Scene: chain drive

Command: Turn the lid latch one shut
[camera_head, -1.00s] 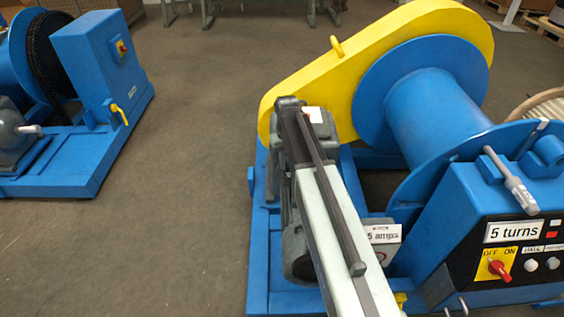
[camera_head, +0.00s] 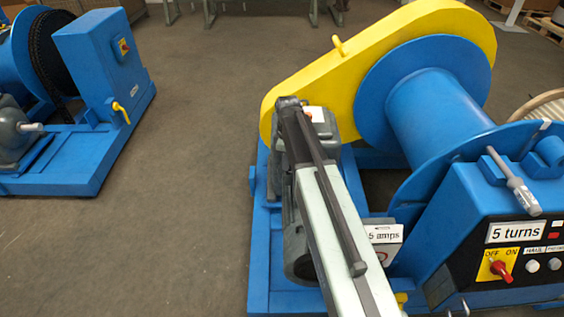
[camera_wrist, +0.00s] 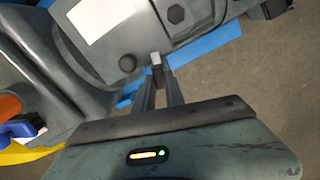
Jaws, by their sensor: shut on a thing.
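In the wrist view my gripper (camera_wrist: 160,84) is shut on a small grey tab (camera_wrist: 156,59), seemingly the lid latch, at the edge of a grey box lid (camera_wrist: 148,28). The fingertips cover part of the tab, so its exact angle is hard to tell. In the head view the grey box (camera_head: 325,125) sits beside the yellow chain guard (camera_head: 315,80). My arm hides much of it, and the fingertips and latch are hidden there.
The blue drum (camera_head: 430,105) and a control panel marked "5 turns" (camera_head: 515,232) stand to the right. An orange and blue part (camera_wrist: 18,128) is at left in the wrist view. Another blue machine (camera_head: 95,80) stands far left. Open floor (camera_head: 190,170) lies between the machines.

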